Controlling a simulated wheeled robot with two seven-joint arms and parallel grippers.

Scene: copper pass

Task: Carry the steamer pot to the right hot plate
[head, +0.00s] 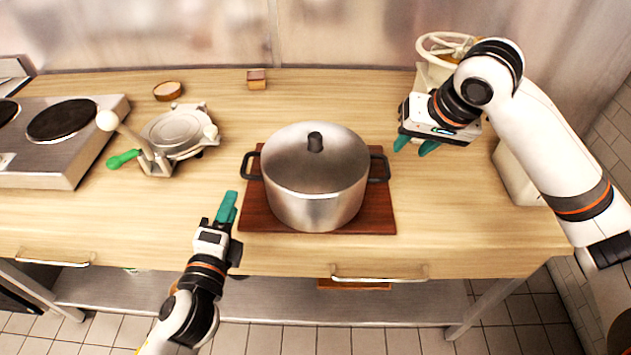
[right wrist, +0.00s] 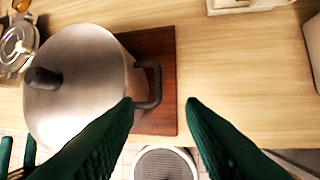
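The steamer pot (head: 317,185) is a lidded steel pot with a black knob and two black side handles. It stands upright on a dark red-brown board (head: 262,220) mid-counter, and shows at the left of the right wrist view (right wrist: 75,85). The right hot plate (head: 62,119) is a bare dark disc on the steel cooker at left. My left gripper (head: 227,207) is open and empty, near the board's left edge, short of the left handle (head: 250,166). My right gripper (head: 415,146) is open and empty, to the right of the right handle (right wrist: 152,85), not touching it.
A small round dish (head: 167,91) and a small block (head: 256,79) lie behind. A machine with a wheel (head: 445,47) stands at back right. The counter around the board is clear.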

